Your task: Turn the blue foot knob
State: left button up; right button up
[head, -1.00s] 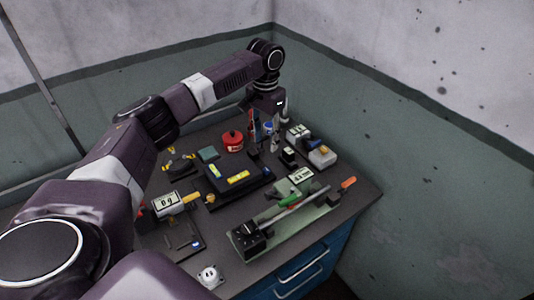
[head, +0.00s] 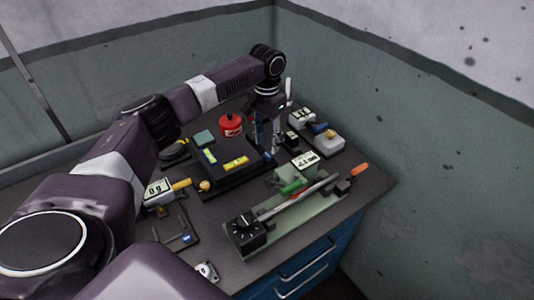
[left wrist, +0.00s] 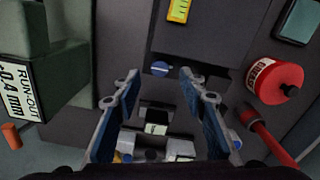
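The blue foot knob (left wrist: 160,69) is a small round disc with a pale slot, at the edge of a black levelling plate (left wrist: 205,45) in the left wrist view. The plate carries yellow vials and also shows in the head view (head: 228,178). My left gripper (left wrist: 160,77) is open, with its blue-padded fingers apart on either side of the knob in that view. I cannot tell whether they touch it. In the head view my left gripper (head: 268,140) points down at the plate's far right corner. My right gripper is not in view.
A red tin (head: 231,125) stands close behind the plate. A green run-out fixture (head: 295,218) with a rod lies in front, to the right. Small display devices (head: 325,143) stand right of the gripper. A scale display (head: 158,189) is at left. Walls close off the back and right.

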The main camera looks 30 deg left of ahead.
aim_at(267, 155)
pick_arm(q)
notch_tip(267, 155, down, 5)
jog(key=shift+f+p, duration=0.2)
jog(key=shift+p, duration=0.25)
grip_shut()
jog(key=shift+r, duration=0.1)
